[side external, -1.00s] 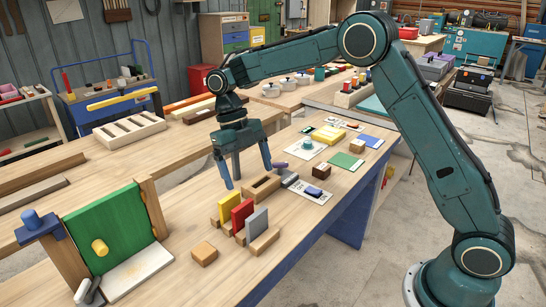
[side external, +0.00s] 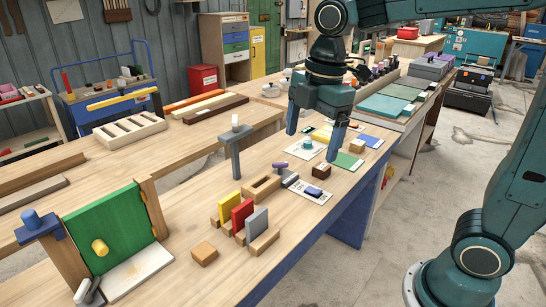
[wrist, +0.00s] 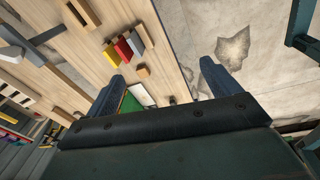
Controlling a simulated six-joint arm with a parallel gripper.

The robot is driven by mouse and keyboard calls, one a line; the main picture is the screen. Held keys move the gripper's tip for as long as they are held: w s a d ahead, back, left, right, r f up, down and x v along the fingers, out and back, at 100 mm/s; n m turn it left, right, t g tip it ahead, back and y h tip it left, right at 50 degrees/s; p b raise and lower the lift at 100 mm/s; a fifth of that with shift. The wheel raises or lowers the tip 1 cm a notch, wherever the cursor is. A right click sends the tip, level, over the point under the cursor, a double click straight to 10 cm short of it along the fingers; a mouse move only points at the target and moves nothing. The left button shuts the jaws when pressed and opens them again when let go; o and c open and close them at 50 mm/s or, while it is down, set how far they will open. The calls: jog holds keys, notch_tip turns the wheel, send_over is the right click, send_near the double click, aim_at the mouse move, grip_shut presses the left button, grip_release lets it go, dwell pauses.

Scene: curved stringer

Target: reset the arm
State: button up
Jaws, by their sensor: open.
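My gripper (side external: 314,138) is open and empty in the side external view. It hangs above the workbench (side external: 185,215), over the part with the small cards and panels. Its fingers also show in the wrist view (wrist: 165,80), pointing down past the bench edge and the concrete floor. Nothing is between the fingers. The yellow, red and grey boards (side external: 243,215) stand upright in a wooden holder, to the left of and nearer the camera than my gripper.
A grey post with a white top (side external: 235,145) stands on the bench. A green hinged panel (side external: 110,230) with a yellow knob is at the left front. A small wood block (side external: 204,253) lies near the boards. Free floor (side external: 400,235) is right of the bench.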

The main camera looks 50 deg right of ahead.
jog(key=s+d+f+m+t, duration=0.1)
jog(key=s+m+t, duration=0.1)
jog(key=s+m, duration=0.5)
jog(key=s+d+m+t, duration=0.2)
jog(key=s+m, duration=0.5)
jog(key=m, duration=0.1)
jog(key=shift+f+m+h, duration=0.3)
jog(key=shift+f+h, duration=0.1)
